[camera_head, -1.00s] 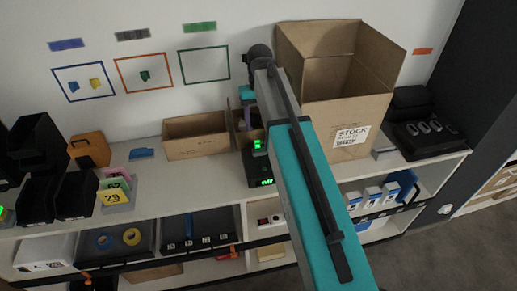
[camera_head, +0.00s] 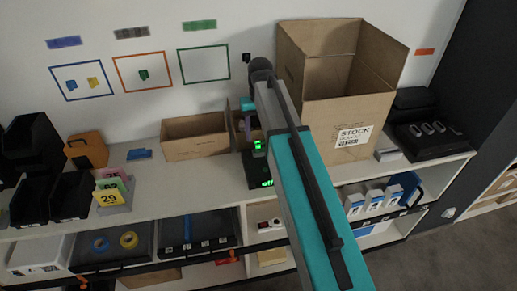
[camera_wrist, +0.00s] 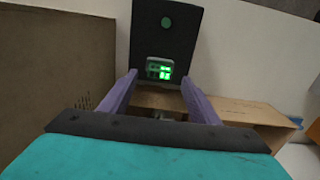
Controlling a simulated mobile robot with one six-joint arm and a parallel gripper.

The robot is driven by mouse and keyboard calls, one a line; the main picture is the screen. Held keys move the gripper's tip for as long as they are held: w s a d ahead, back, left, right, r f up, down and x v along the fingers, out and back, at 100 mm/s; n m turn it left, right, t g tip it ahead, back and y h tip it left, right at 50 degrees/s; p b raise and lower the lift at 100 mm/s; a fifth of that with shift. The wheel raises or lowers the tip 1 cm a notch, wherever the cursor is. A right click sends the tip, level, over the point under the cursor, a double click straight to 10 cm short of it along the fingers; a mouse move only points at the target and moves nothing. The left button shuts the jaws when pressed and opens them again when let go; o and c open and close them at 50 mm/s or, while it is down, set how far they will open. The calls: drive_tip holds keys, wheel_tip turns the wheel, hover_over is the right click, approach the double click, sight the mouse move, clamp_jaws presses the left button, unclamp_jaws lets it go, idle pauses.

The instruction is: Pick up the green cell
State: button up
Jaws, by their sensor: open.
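A small block with green lit marks (camera_head: 257,145) stands on the shelf top, at the back of a black unit (camera_head: 256,170) with a green display reading "off". I take the lit block to be the green cell, but its body is mostly dark. In the wrist view a grey piece with green lit segments (camera_wrist: 153,66) shows against a dark slab (camera_wrist: 167,42) bearing a green dot. My gripper (camera_wrist: 160,80) is open, its two purple fingers apart on either side below the lit piece. In the head view my arm partly hides this spot.
A tall open carton (camera_head: 315,120) stands close on the right and a low open carton (camera_head: 195,146) on the left. Numbered cards (camera_head: 112,190), an orange holder (camera_head: 87,150) and black bins (camera_head: 33,195) stand further left. The shelf top left of the black unit is mostly clear.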

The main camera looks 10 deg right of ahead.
sight(260, 142)
drive_tip(key=shift+f+b, duration=1.7)
drive_tip(key=shift+f, duration=0.8)
drive_tip(key=c, duration=1.4)
